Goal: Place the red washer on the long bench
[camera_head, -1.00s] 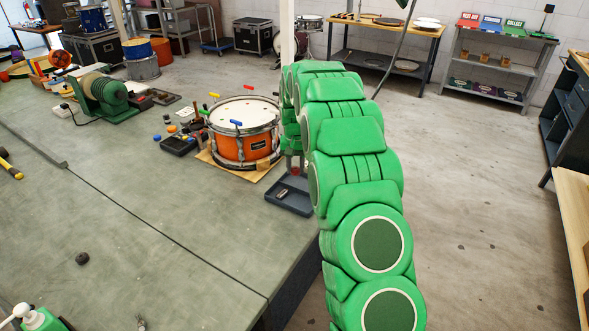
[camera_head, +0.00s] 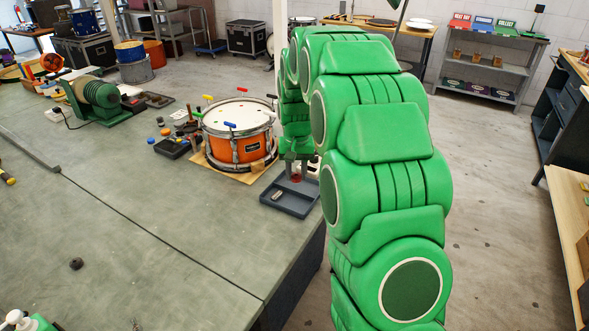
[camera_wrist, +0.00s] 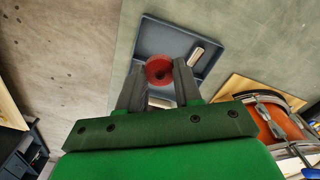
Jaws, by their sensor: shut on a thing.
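The red washer (camera_wrist: 159,70) is between my gripper's fingertips in the wrist view, and it also shows as a small red spot in the head view (camera_head: 296,178). My gripper (camera_wrist: 159,80) is shut on it, pointing down over a shallow grey tray (camera_head: 301,204). The tray also shows in the wrist view (camera_wrist: 148,40). Whether the washer touches the tray floor I cannot tell. The tray is on a long green-grey bench (camera_head: 130,190), near its right edge. My green arm hides part of the bench edge.
A light block (camera_wrist: 196,56) lies in the tray. An orange drum (camera_head: 238,135) on a wooden board stands just left of the tray. A dark ring-shaped piece (camera_head: 76,264) lies on the near bench.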

